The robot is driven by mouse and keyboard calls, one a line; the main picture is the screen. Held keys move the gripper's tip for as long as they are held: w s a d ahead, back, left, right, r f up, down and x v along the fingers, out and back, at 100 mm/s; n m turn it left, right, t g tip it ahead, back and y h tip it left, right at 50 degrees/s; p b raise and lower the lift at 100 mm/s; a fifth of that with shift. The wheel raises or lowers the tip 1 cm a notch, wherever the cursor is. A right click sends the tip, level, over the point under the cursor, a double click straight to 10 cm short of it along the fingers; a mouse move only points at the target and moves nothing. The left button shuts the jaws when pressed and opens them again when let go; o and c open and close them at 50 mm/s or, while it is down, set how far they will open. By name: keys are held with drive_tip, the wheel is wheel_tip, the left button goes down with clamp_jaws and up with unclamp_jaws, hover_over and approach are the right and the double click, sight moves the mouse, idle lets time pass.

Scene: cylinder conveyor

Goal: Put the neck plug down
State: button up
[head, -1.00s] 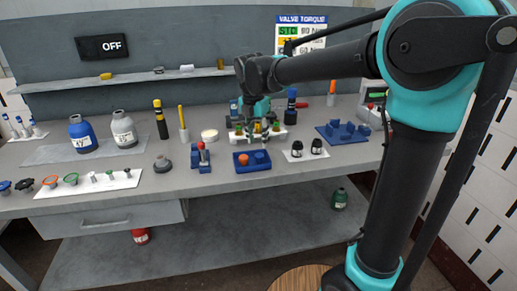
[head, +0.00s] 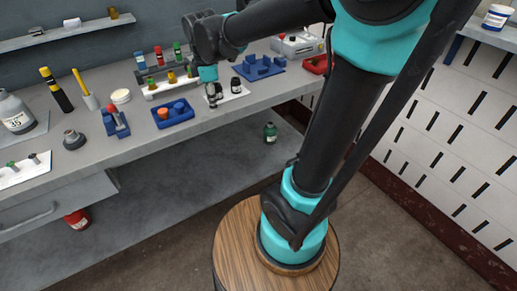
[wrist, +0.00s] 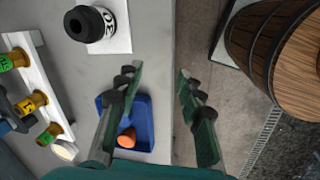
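An orange plug (head: 163,114) sits in a blue tray (head: 173,122) with a blue piece; the orange plug also shows in the wrist view (wrist: 127,138). I cannot tell which piece is the neck plug.
A white rack (head: 165,87) with coloured-top pieces stands behind the tray. A blue block fixture (head: 262,68) and a red bin (head: 316,64) lie to the right. A grey bottle (head: 14,112) stands at left.

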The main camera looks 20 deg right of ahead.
drive_tip(key=s+d+f+m+t, duration=0.1)
drive_tip(key=s+d+f+m, duration=1.1)
drive_tip(key=m, duration=0.6)
wheel_tip(320, 180, down, 2)
drive_tip(key=shift+s+d+f+t, duration=0.25)
drive_tip(key=shift+s+d+t, duration=0.15)
drive_tip(key=shift+s, duration=0.65)
drive_tip(key=shift+a, duration=0.1)
